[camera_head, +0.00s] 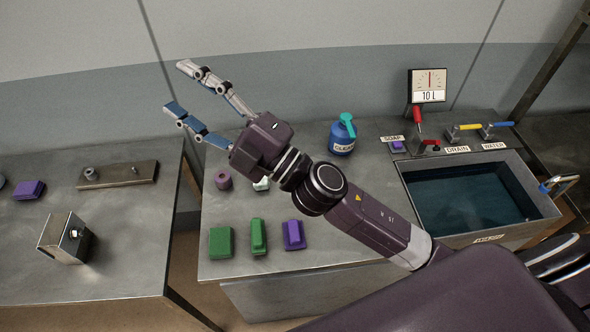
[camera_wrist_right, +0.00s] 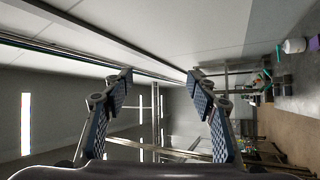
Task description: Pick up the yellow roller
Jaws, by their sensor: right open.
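I see no yellow roller in either view. A small mauve cylinder (camera_head: 223,180) stands on the right table, below my right gripper in the head view. My right gripper (camera_head: 181,87) is open and empty, raised in front of the back wall, with its fingers pointing to the upper left. In the right wrist view the two fingers (camera_wrist_right: 159,77) are spread apart with nothing between them. A pale object (camera_head: 262,184) is partly hidden behind my right arm. My left gripper is not in view.
Green blocks (camera_head: 221,242) and a purple block (camera_head: 294,235) lie near the right table's front edge. A blue cleaner bottle (camera_head: 342,138) and a water-filled sink (camera_head: 470,193) are farther right. The left table holds a metal box (camera_head: 63,238) and a plate (camera_head: 118,175). A gap separates the tables.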

